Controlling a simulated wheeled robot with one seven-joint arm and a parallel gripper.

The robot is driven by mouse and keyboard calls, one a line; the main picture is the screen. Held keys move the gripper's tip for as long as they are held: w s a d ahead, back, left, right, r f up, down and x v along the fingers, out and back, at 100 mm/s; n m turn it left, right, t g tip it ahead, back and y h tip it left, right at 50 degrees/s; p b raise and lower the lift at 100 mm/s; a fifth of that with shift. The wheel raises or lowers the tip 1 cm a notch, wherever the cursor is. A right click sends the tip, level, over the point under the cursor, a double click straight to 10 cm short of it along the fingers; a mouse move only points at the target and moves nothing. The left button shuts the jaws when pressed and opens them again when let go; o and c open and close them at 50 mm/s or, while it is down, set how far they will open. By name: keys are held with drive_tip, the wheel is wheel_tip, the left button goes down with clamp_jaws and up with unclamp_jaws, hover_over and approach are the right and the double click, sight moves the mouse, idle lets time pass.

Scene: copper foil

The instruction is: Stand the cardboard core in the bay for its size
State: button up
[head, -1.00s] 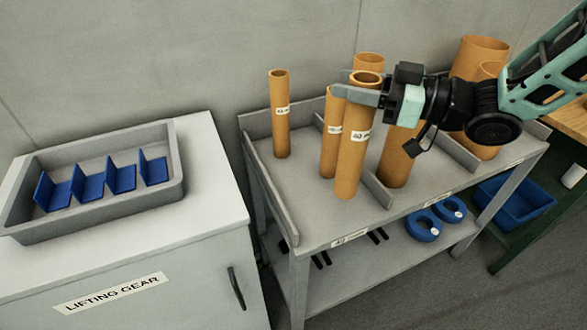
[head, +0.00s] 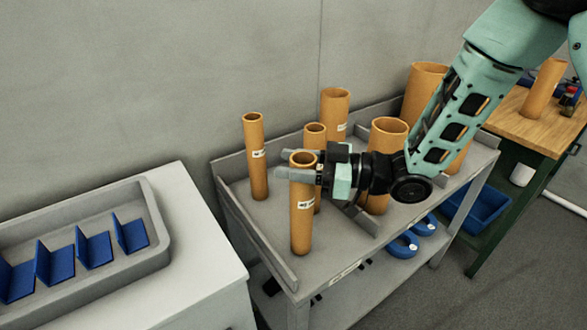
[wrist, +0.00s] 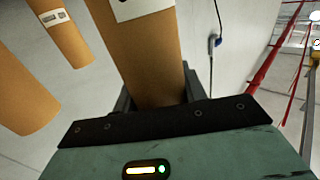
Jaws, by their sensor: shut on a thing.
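The cardboard core (head: 302,228) is a slim brown tube with a white label, upright in my gripper (head: 287,165). The gripper is shut on it near its top, fingers on either side. Its lower end is over the front part of the rack's left bay (head: 275,235); I cannot tell whether it touches the deck. Two similar slim cores stand behind it, one at the left (head: 256,165) and one partly hidden by the gripper (head: 315,135). In the wrist view the held core (wrist: 145,55) runs between the fingers.
A low divider (head: 358,220) bounds the left bay on its right. Wider cores stand beyond it, including one near my arm (head: 388,135). A grey tray (head: 155,255) with blue dividers lies on the cabinet at left. Blue rings (head: 403,245) lie on the lower shelf.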

drive_tip(key=shift+f, duration=0.7)
drive_tip(key=shift+f, duration=0.2)
drive_tip(key=o, duration=1.3)
drive_tip(key=shift+r, duration=0.1)
